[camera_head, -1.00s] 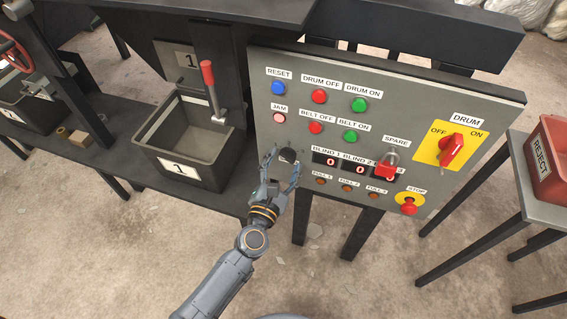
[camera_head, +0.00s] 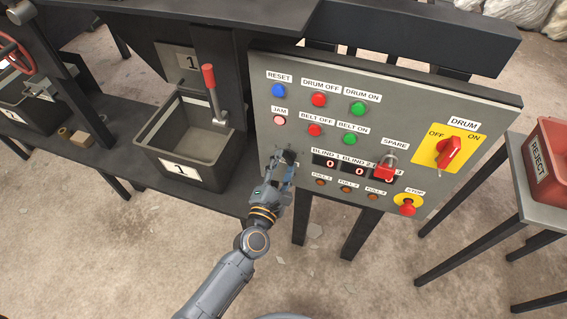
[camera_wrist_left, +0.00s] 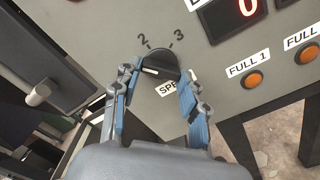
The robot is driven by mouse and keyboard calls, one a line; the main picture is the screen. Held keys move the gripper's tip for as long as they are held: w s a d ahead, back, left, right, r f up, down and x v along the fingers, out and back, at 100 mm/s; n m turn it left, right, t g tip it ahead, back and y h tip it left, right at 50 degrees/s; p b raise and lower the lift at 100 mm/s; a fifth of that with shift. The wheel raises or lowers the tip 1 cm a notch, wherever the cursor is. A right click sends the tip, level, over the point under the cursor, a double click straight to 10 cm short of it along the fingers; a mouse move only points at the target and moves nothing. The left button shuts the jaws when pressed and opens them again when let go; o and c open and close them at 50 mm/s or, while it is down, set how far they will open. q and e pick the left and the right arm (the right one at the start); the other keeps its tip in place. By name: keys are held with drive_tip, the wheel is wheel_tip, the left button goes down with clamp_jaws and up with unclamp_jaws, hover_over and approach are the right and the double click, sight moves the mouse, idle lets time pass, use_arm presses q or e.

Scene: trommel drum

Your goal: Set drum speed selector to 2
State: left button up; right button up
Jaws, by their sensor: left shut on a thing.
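The speed selector is a round black knob (camera_wrist_left: 160,60) on the grey control panel (camera_head: 440,95). In the left wrist view a "2" is printed at its upper left and a "3" at its upper right. A "SPE…" label below it is partly hidden. A short white mark shows on the knob's left side, near the left finger. My left gripper (camera_head: 284,167) is at the panel's lower left, shut on the knob, which it mostly hides in the head view. In the left wrist view its fingers (camera_wrist_left: 159,80) lie on either side of the knob. My right gripper is not in view.
The panel also carries a blue reset button (camera_head: 278,91), red and green buttons, a red spare switch (camera_head: 384,171), a drum switch (camera_head: 449,152) and a stop button (camera_head: 408,207). A black bin (camera_head: 150,157) stands left of the panel, a red reject bin (camera_head: 550,185) right.

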use_arm(q)
drive_tip(key=m+p, duration=0.1)
drive_tip(key=m, duration=0.4)
drive_tip(key=shift+r+m+p, duration=0.15)
drive_tip(key=shift+m+p, duration=0.2)
drive_tip(key=shift+m, duration=0.85)
drive_tip(key=o, duration=1.1)
drive_tip(key=shift+o, duration=0.2)
drive_tip(key=v, duration=1.2)
drive_tip(key=shift+p, duration=0.3)
